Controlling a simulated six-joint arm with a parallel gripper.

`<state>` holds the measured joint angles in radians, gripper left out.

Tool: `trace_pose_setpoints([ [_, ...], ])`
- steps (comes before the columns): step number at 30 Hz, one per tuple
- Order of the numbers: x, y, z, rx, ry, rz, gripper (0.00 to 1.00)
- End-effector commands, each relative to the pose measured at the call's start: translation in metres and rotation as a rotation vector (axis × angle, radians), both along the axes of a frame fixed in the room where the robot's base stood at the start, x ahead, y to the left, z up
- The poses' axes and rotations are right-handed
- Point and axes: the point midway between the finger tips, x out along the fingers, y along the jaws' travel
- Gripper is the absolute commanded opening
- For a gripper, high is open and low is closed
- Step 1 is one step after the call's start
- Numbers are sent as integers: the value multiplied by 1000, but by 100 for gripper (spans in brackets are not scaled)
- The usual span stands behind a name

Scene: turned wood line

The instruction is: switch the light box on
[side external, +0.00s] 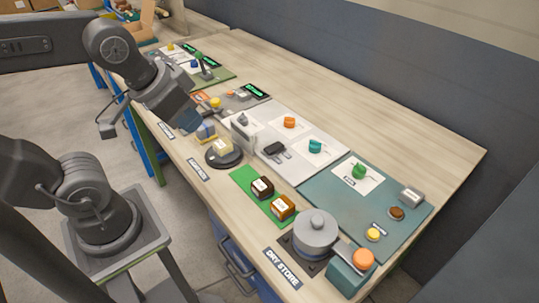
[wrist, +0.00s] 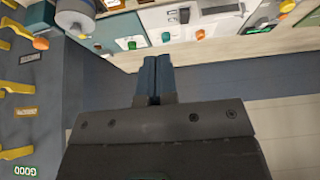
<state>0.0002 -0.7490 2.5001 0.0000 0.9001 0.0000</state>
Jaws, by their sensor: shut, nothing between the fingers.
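My gripper (side external: 188,119) is above the front edge of the bench, left of the middle. In the wrist view my gripper (wrist: 153,66) shows its two dark blue fingers together, with nothing between them. No thing is clearly marked as the light box. A small white box (side external: 246,131) with a grey knob stands right of my gripper, apart from it. A black switch (side external: 274,150) sits on a pale panel (side external: 292,160) further right. A grey box (side external: 411,195) is on the teal board at the right. I cannot tell which of these is the light box.
A round dark base (side external: 222,155) stands near the front edge. A green mat (side external: 243,179) bears brown blocks. A grey pot (side external: 315,230) and an orange button (side external: 363,258) are at the near right. The bench's back strip (side external: 330,95) is bare.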

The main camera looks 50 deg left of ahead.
Motion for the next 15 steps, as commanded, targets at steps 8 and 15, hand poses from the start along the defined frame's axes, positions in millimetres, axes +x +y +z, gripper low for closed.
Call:
trace_pose_setpoints([
  [8, 0, 0, 0, 0, -1, 0, 0],
  [15, 19, 3, 5, 5, 50, 3, 0],
])
